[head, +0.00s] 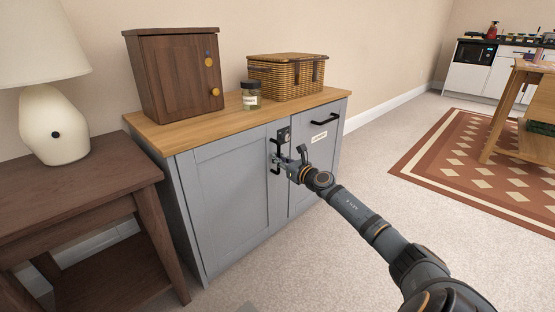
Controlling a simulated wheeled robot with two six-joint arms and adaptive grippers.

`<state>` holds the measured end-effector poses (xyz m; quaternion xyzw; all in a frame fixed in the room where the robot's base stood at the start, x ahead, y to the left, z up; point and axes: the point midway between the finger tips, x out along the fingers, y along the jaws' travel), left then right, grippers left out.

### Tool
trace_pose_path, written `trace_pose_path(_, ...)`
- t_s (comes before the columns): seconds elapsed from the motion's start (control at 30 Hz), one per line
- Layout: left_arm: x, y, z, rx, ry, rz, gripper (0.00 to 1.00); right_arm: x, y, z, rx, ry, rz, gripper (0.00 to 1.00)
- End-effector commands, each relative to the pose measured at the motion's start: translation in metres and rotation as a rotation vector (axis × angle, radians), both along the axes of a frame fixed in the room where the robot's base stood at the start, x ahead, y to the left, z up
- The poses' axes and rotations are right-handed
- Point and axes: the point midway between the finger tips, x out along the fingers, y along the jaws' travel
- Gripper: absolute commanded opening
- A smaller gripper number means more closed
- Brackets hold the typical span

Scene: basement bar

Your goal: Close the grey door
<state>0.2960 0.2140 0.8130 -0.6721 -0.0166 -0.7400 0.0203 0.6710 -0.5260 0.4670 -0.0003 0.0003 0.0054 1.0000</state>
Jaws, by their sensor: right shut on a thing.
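The grey door (228,195) is the left front panel of a grey cabinet with a wooden top. It looks flush or nearly flush with the front; a small gap cannot be ruled out from here. Its dark handle (275,167) is at its right edge, partly hidden by my right gripper. My right gripper (280,162) is at this handle and shut on it, with the arm coming in from the lower right. My left gripper is not in view.
A second grey panel (316,165) has a dark handle and a label. On the cabinet top stand a brown wooden box (180,85), a jar (251,96) and a wicker basket (287,80). A side table (75,185) with a lamp (50,115) stands close left.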

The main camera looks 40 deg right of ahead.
Motion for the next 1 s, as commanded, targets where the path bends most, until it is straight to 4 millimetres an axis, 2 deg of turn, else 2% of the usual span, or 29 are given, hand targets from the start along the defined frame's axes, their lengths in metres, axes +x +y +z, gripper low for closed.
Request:
trace_pose_path(0.33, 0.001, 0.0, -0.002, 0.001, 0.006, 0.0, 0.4, 0.0, -0.001, -0.001, -0.001, 0.001, -0.003, 0.0)
trace_pose_path(0.37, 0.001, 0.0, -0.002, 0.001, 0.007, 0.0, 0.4, 0.0, -0.001, -0.001, -0.001, 0.001, -0.003, 0.1)
trace_pose_path(0.4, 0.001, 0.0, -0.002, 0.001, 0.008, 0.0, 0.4, 0.0, -0.001, -0.001, -0.001, 0.001, -0.003, 0.15)
trace_pose_path(0.53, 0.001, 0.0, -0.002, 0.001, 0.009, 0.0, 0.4, 0.0, -0.001, -0.001, 0.0, 0.001, -0.002, 0.33)
trace_pose_path(0.57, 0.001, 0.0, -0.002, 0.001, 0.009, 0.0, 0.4, 0.0, -0.001, -0.001, 0.0, 0.001, -0.002, 0.34)
trace_pose_path(0.87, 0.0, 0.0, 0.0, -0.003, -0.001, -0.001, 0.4, 0.0, 0.0, 0.001, -0.001, 0.0, 0.0, 0.34)
trace_pose_path(1.0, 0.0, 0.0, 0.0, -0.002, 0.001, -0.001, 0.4, 0.0, 0.0, 0.014, -0.004, -0.001, 0.001, 0.34)
